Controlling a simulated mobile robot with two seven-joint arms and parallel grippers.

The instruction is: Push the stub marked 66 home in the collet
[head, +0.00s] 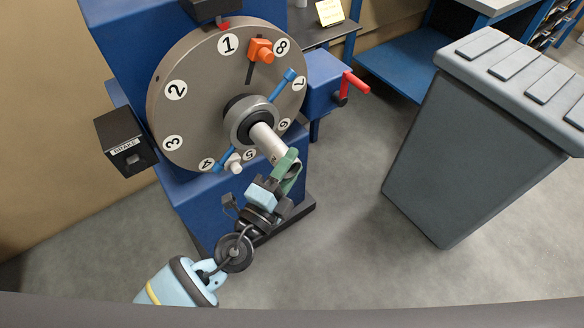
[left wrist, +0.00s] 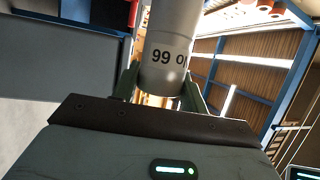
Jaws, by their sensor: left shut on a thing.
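The stub (head: 265,139) is a pale grey cylinder that sticks out of the collet (head: 240,121), the steel ring with a dark bore at the middle of the numbered disc. My left gripper (head: 284,161) has its green fingers shut on the stub's outer end. In the left wrist view the stub (left wrist: 168,35) stands between the two fingers, and its marking reads "99 0" in the picture, which could be 66 upside down. How deep the stub sits inside the collet is hidden. My right gripper is not in view.
The large disc (head: 190,120) carries numbers, an orange block (head: 262,51) and a blue bar (head: 284,82). A red-handled lever (head: 355,86) sits right of it, and a box marked BRAKE (head: 125,143) left. A grey ribbed-top bin (head: 470,130) stands right, with clear floor between.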

